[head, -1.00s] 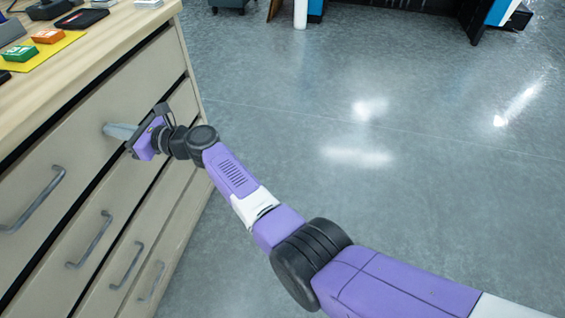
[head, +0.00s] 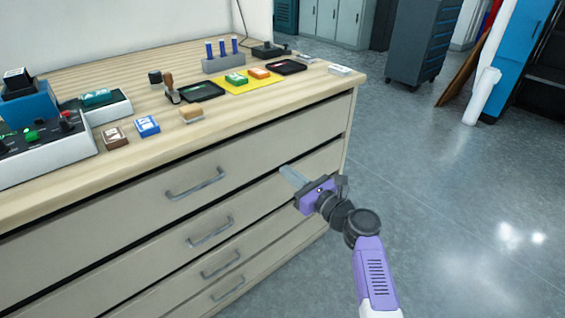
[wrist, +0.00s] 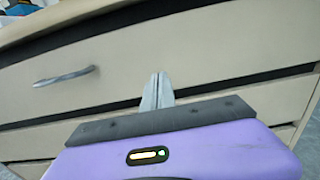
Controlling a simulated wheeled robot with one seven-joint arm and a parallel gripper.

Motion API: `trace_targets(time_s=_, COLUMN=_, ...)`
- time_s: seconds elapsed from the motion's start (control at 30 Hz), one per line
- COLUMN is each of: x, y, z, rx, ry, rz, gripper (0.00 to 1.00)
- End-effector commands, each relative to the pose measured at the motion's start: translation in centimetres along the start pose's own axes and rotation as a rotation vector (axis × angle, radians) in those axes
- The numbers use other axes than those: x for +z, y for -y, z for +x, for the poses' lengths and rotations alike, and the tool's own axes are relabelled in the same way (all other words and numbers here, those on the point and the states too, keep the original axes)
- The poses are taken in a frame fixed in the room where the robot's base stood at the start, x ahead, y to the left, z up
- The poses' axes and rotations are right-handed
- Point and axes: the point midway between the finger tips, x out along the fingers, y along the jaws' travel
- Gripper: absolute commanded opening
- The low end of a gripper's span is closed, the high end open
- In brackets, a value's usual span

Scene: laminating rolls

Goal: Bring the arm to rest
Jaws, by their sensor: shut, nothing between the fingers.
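My gripper (head: 293,177) is in front of the drawer cabinet (head: 130,207), near its right end. In the wrist view its two grey fingers (wrist: 158,88) are together with nothing between them, pointing at the drawer fronts. I cannot tell how small the gap to the drawer front is. My arm runs from the gripper down to the bottom edge of the head view, over the floor.
The cabinet top holds several stamps, a yellow mat (head: 240,89), a grey holder with blue sticks (head: 222,64) and a control box (head: 40,150). Drawer handles (head: 196,184) stick out. The floor (head: 440,190) right of the cabinet is clear. A dark tool cabinet (head: 422,40) stands behind.

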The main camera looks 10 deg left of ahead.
Motion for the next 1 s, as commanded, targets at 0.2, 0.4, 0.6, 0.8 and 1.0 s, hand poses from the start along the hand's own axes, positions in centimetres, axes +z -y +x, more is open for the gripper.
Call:
trace_targets(time_s=0.2, x=0.1, y=0.0, z=-3.9, rx=-0.002, ry=-0.003, rz=0.000, gripper=0.00)
trace_targets(time_s=0.4, x=0.0, y=-0.1, z=-5.6, rx=0.000, ry=-0.001, rz=0.000, gripper=0.00)
trace_targets(time_s=0.6, x=-0.1, y=-0.1, z=-5.9, rx=0.000, ry=-0.002, rz=-0.011, gripper=0.00)
trace_targets(time_s=0.8, x=-0.1, y=1.5, z=-5.9, rx=-0.059, ry=-0.024, rz=-0.208, gripper=0.00)
trace_targets(time_s=1.0, x=1.1, y=4.2, z=-7.5, rx=-0.190, ry=-0.108, rz=-0.644, gripper=0.00)
